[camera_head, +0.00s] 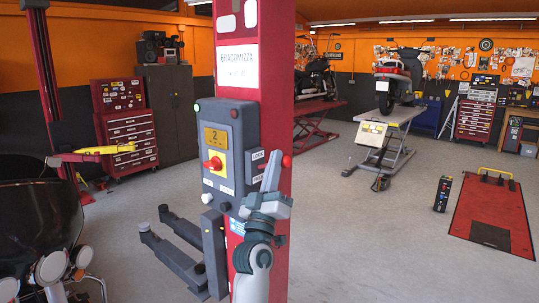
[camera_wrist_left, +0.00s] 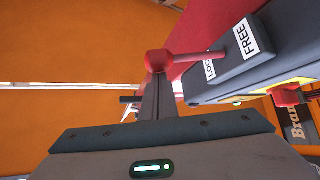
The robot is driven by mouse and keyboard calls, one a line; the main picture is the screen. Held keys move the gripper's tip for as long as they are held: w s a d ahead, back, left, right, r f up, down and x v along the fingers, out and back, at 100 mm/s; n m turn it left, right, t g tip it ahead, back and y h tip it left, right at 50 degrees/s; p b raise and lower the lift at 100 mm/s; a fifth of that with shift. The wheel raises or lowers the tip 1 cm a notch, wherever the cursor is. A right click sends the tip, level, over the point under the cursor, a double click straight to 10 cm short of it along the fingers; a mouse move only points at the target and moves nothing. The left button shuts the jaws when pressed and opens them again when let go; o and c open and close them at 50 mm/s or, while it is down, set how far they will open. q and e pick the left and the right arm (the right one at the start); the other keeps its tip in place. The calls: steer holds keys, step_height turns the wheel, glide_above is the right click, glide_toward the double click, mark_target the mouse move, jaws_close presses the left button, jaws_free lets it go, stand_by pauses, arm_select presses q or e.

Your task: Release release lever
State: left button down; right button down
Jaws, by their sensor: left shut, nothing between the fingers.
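The release lever is a red rod ending in a red ball (camera_head: 287,161), on the side of the grey control box (camera_head: 224,150) on the red lift post. In the left wrist view the lever (camera_wrist_left: 188,60) comes out between the LOCK and FREE labels, its ball in front of my fingertips. My left gripper (camera_head: 271,163) is shut and empty, its fingers pointing up beside the box. In the head view the fingers overlap the lever's rod. The gripper also shows in the left wrist view (camera_wrist_left: 156,92); I cannot tell whether it touches the ball. My right gripper is out of view.
The red post (camera_head: 270,60) rises close to my left gripper. Dark lift arms (camera_head: 177,245) extend from the post's lower left. A motorcycle (camera_head: 38,240) stands at the lower left.

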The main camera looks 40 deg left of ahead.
arm_select(q)
steer(key=shift+f, duration=0.15)
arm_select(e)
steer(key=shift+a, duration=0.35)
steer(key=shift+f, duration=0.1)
